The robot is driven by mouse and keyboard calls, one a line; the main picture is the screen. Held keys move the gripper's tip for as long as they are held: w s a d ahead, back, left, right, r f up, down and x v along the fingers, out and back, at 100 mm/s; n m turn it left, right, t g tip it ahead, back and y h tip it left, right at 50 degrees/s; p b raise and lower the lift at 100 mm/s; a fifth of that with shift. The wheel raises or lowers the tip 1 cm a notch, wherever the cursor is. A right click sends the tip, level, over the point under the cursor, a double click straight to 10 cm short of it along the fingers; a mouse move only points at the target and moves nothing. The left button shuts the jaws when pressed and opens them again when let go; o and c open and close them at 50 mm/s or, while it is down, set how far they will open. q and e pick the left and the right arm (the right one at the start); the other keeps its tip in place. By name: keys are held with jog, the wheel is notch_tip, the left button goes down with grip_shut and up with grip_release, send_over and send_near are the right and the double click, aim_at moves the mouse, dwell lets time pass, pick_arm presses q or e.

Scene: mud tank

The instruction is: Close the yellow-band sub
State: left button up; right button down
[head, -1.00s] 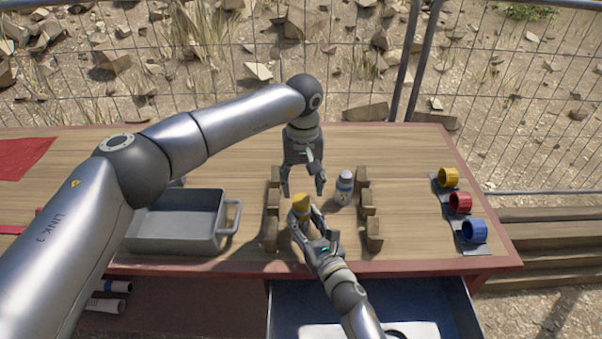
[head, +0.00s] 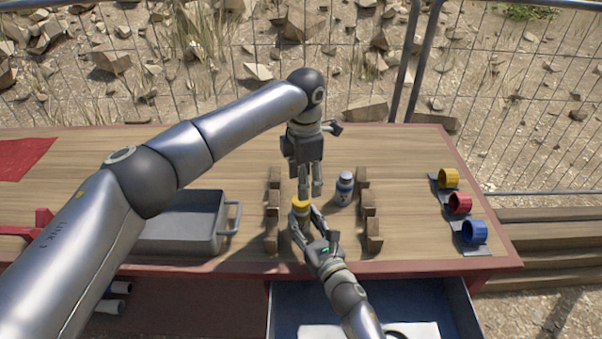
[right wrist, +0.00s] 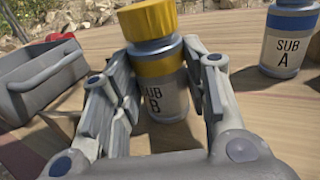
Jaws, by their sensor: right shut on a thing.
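The yellow-band sub, a grey bottle labelled SUB B (right wrist: 165,98), stands upright between the fingers of my right gripper (head: 307,228), which is shut on it. It has a yellow band (right wrist: 158,62) below a wide yellow cap (right wrist: 148,22), which sits on top with a thin grey gap between. In the head view the yellow top (head: 300,206) shows and the body is mostly hidden by the right fingers. My left gripper (head: 310,195) points down just behind the yellow top; its two fingers show nearly side-on, so their opening and any contact are unclear.
A second bottle, SUB A (head: 344,188), stands to the right. Wooden blocks (head: 272,205) (head: 369,205) line both sides. A grey bin (head: 180,222) is at left. Yellow (head: 448,178), red (head: 460,203) and blue (head: 474,232) cups are at right. An open drawer (head: 455,305) is below.

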pick_arm(q)
jog(key=n, duration=0.5)
jog(key=shift+r+n, duration=0.1)
jog(key=shift+n, duration=0.2)
jog(key=n, duration=0.7)
jog(key=shift+a+r, duration=0.15)
jog(key=shift+r, duration=0.1)
jog(key=n, duration=0.5)
jog(key=shift+a+r, duration=0.1)
jog(key=n, duration=0.5)
jog(key=shift+w+a+r+n, duration=0.1)
jog(key=shift+a+r+n, duration=0.05)
jog(key=shift+n, duration=0.25)
jog(key=shift+f, duration=4)
